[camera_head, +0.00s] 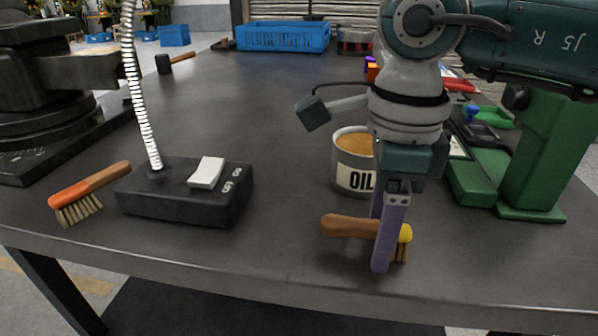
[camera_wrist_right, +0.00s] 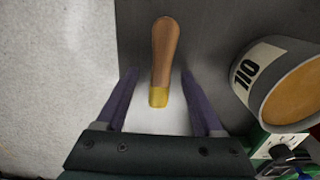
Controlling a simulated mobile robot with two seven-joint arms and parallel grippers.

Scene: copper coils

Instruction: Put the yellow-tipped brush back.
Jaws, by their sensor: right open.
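The yellow-tipped brush (camera_head: 345,226) has a brown wooden handle and lies on the table near the front edge, its handle pointing left in the head view. My right gripper (camera_head: 381,250) is open and points down at it, one finger in front of its yellow end. In the right wrist view the brush (camera_wrist_right: 165,52) shows between the two spread purple fingers, with a gap on each side. Its bristles are partly hidden by the finger in the head view. A second brush (camera_head: 90,193), orange-tipped, lies at the left. My left gripper is not in view.
An OIL can (camera_head: 352,165) stands just behind the brush, close to my right gripper. A black box (camera_head: 180,205) with a coiled stem is to the left. A green stand (camera_head: 545,150) is on the right. A blue crate (camera_head: 283,37) sits at the back. The table middle is clear.

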